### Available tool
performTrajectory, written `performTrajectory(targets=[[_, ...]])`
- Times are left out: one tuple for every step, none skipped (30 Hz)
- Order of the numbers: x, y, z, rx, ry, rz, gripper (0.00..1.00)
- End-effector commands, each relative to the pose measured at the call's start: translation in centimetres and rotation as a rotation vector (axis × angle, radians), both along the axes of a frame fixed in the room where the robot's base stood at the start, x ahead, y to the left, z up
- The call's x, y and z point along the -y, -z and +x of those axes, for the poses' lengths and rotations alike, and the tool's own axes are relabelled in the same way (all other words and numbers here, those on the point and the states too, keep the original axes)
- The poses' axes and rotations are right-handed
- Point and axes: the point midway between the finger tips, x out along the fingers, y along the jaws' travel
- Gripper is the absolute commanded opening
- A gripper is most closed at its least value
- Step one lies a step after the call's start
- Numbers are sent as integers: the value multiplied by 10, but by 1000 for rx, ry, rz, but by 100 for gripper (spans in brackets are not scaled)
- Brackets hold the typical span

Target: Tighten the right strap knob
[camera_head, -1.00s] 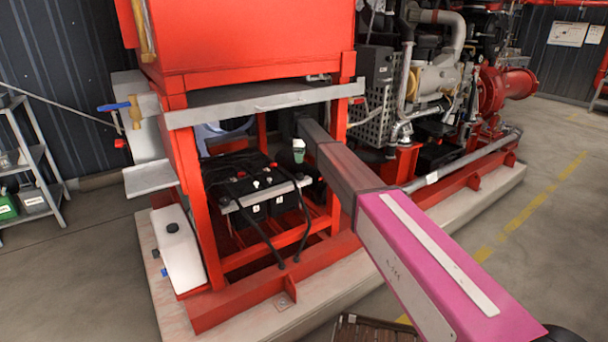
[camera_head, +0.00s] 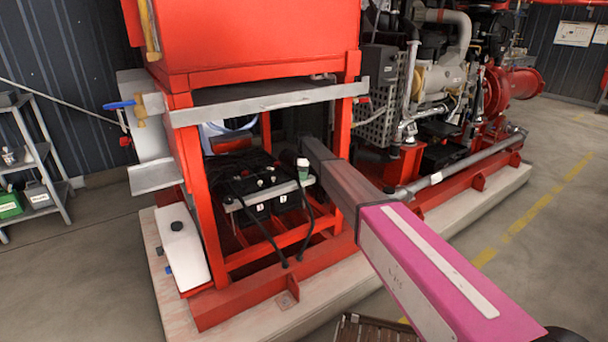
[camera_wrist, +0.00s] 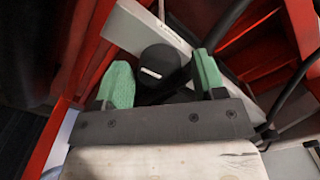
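The right strap knob (camera_wrist: 160,63) is black and round with a white mark on top. In the wrist view it lies between my two green fingertips, slightly beyond them; contact cannot be told. My gripper (camera_wrist: 161,78) is open, one finger on each side of the knob. In the head view my gripper (camera_head: 303,167) is at the right end of the light grey strap (camera_head: 262,196) across the black batteries (camera_head: 262,212); the right knob is hidden there. The strap also shows in the wrist view (camera_wrist: 130,27).
Red frame posts (camera_head: 341,125) stand close around my arm, and a grey tray (camera_head: 265,104) sits above the batteries. Black cables (camera_head: 262,232) hang over the strap and run near the fingers. A white tank (camera_head: 182,248) is at the left.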

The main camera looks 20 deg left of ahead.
Motion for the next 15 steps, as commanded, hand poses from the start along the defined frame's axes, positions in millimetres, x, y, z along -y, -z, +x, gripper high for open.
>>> performTrajectory(targets=[[0,0,0,0,0,0,46],[0,0,0,0,0,0,36],[0,0,0,0,0,0,23],[0,0,0,0,0,0,19],[0,0,0,0,0,0,19],[0,0,0,0,0,0,19],[0,0,0,0,0,0,19],[0,0,0,0,1,0,19],[0,0,0,0,3,0,19],[0,0,0,0,5,0,19],[0,0,0,0,8,0,19],[0,0,0,0,15,0,19],[0,0,0,0,21,0,19],[0,0,0,0,29,0,19],[0,0,0,0,43,0,19]])
